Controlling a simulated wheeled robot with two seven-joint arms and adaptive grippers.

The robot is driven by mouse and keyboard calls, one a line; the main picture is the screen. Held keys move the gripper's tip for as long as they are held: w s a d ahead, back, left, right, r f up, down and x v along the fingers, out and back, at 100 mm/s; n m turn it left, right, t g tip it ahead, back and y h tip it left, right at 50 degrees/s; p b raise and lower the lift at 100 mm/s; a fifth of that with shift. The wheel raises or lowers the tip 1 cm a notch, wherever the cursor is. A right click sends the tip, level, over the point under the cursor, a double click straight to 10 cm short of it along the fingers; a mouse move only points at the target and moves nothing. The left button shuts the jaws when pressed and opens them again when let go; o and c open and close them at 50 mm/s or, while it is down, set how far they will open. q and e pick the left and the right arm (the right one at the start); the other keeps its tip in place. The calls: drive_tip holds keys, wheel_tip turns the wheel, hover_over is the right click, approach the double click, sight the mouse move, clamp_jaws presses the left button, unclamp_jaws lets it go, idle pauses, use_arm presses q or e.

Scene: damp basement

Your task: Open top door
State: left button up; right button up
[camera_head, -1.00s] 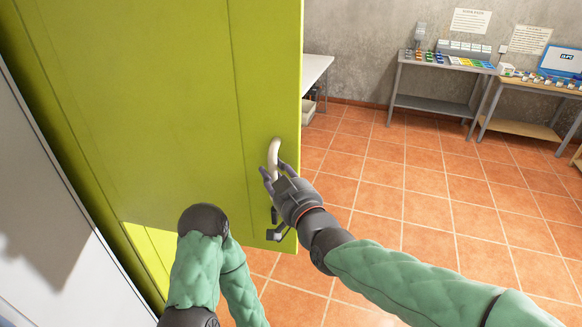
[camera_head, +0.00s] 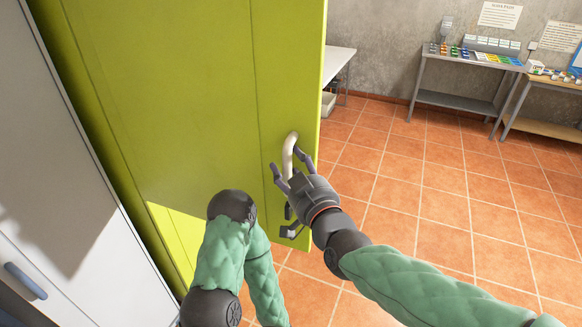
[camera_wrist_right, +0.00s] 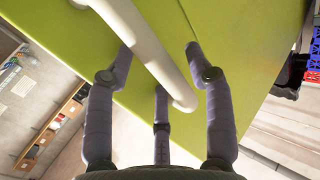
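The top door (camera_head: 200,110) is a large yellow-green panel filling the left and middle of the head view. It stands swung out, its lower edge above the floor. A pale curved bar handle (camera_head: 289,152) sits near its right edge. My right gripper (camera_head: 290,163) is at the handle with fingers spread on either side. In the right wrist view the handle (camera_wrist_right: 150,50) runs between the open fingers (camera_wrist_right: 159,70); whether any finger touches it is unclear. My left arm shows at bottom middle, but its gripper is out of view.
A grey-white cabinet front (camera_head: 60,170) with a blue-grey handle (camera_head: 25,281) stands at far left. Tables (camera_head: 460,103) line the back wall. The tiled floor (camera_head: 430,190) at right is clear.

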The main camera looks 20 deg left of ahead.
drive_tip(key=shift+s, duration=0.1)
drive_tip(key=v, duration=1.1)
drive_tip(key=shift+s+d, duration=0.25)
drive_tip(key=shift+s, duration=0.05)
drive_tip(key=w+d+f+m+g+h, duration=0.1)
drive_tip(key=w+d+f+m+h, duration=0.2)
drive_tip(key=f, duration=0.8)
drive_tip(key=w+d+f+m+g+h, duration=0.1)
drive_tip(key=w+d+f+g+h, duration=0.3)
drive_tip(key=f, duration=0.7)
drive_tip(key=w+d+f+m+t, duration=0.15)
drive_tip(key=d+f, duration=0.25)
drive_tip(key=f, duration=0.7)
drive_tip(key=s+d+f+m+g, duration=0.2)
drive_tip(key=s+d+f, duration=0.2)
drive_tip(key=f, duration=0.5)
drive_tip(key=s+d+f+m+g+h, duration=0.1)
drive_tip(key=s+d+f+m+g, duration=0.1)
drive_tip(key=s+f, duration=0.6)
drive_tip(key=s+d+f+m+g+h, duration=0.1)
drive_tip(key=s+d+f+g, duration=0.3)
drive_tip(key=f, duration=0.5)
drive_tip(key=shift+s+d+f+m, duration=0.3)
drive_tip(key=shift+s+d+m, duration=0.35)
drive_tip(key=shift+s+d, duration=0.35)
